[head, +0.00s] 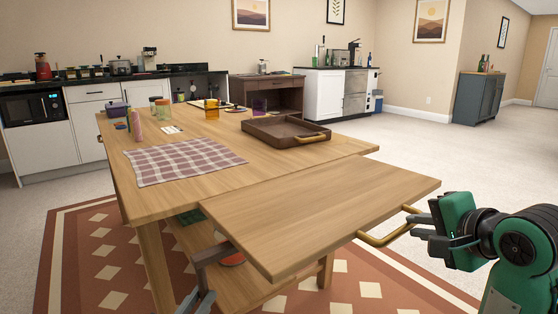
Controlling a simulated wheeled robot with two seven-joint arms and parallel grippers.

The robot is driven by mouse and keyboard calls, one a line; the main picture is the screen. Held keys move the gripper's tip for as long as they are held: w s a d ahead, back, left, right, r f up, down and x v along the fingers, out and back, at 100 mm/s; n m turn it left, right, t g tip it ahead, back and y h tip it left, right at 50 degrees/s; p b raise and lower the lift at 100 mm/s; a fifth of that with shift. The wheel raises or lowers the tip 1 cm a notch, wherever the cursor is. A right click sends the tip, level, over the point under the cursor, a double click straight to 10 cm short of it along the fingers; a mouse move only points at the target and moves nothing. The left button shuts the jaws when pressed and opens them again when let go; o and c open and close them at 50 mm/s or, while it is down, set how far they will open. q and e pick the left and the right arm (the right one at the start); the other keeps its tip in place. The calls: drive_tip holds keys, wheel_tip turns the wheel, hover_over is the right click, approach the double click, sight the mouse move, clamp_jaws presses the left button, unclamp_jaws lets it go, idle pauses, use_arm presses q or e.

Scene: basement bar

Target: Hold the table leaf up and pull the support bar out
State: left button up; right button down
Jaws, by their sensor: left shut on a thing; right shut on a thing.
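The wooden table leaf (325,215) extends from the near right side of the wooden table (270,172). It looks nearly level, with its top at or just below the table top. A brass handle (385,238) is on its right edge. My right gripper (418,226), on a green arm, is shut on this handle. My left gripper (196,298) is low at the bottom edge, shut on the bar. The bar's far end is hidden beneath the leaf.
A checked cloth (185,161), a brown tray (285,130) and several small jars and cups stand on the table. The leaf's top is bare. A patterned rug (95,255) lies under the table. Counters line the back wall, and open floor lies to the right.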

use_arm(q)
drive_tip(key=shift+s+d, duration=0.65)
drive_tip(key=shift+s, duration=0.2)
drive_tip(key=shift+s+d, duration=0.65)
drive_tip(key=shift+s, duration=0.2)
use_arm(e)
drive_tip(key=shift+r, duration=0.3)
use_arm(q)
drive_tip(key=o, duration=1)
drive_tip(key=shift+r, duration=0.1)
use_arm(e)
drive_tip(key=c, duration=1.3)
unclamp_jaws()
drive_tip(key=shift+c, duration=0.2)
use_arm(q)
drive_tip(key=shift+a, duration=0.1)
use_arm(e)
drive_tip(key=shift+f, duration=0.1)
drive_tip(key=shift+s+f, duration=0.1)
drive_tip(key=shift+f, duration=0.15)
use_arm(q)
drive_tip(key=shift+r, duration=0.1)
use_arm(e)
drive_tip(key=shift+s+d+f, duration=0.2)
drive_tip(key=shift+s+f, duration=0.05)
drive_tip(key=shift+f, duration=0.35)
use_arm(q)
drive_tip(key=shift+r, duration=0.1)
